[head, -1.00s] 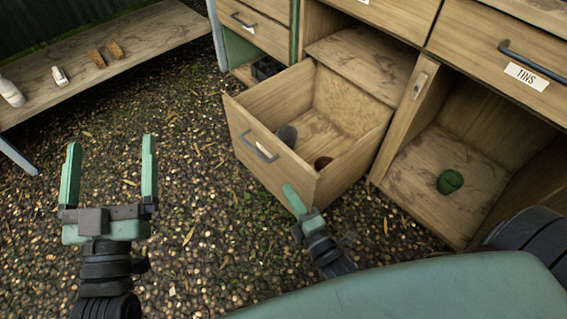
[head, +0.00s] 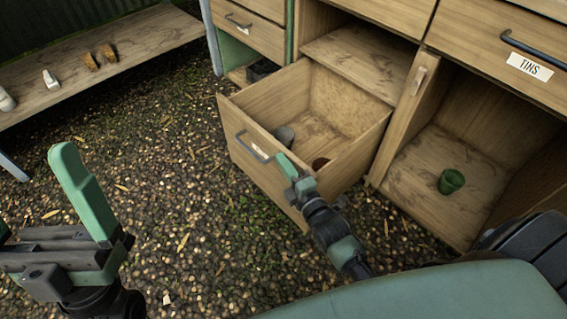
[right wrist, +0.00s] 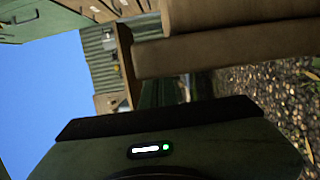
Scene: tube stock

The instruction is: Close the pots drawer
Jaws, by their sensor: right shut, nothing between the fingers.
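An open wooden drawer (head: 262,175) with a grey handle (head: 254,147) juts out from the low middle of the cabinet. My right gripper (head: 285,165) is shut and empty. It overlaps the drawer's front near the right corner; I cannot tell whether it touches. In the right wrist view its fingers are not clear. My left gripper (head: 42,200) is open and empty at the left, partly cut off by the picture edge.
A drawer labelled TINS (head: 530,66) is shut at upper right. Below it, a green pot (head: 451,181) stands in an open compartment (head: 410,170). A bench (head: 120,55) with small items stands at upper left. Gravel ground (head: 190,190) in front is clear.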

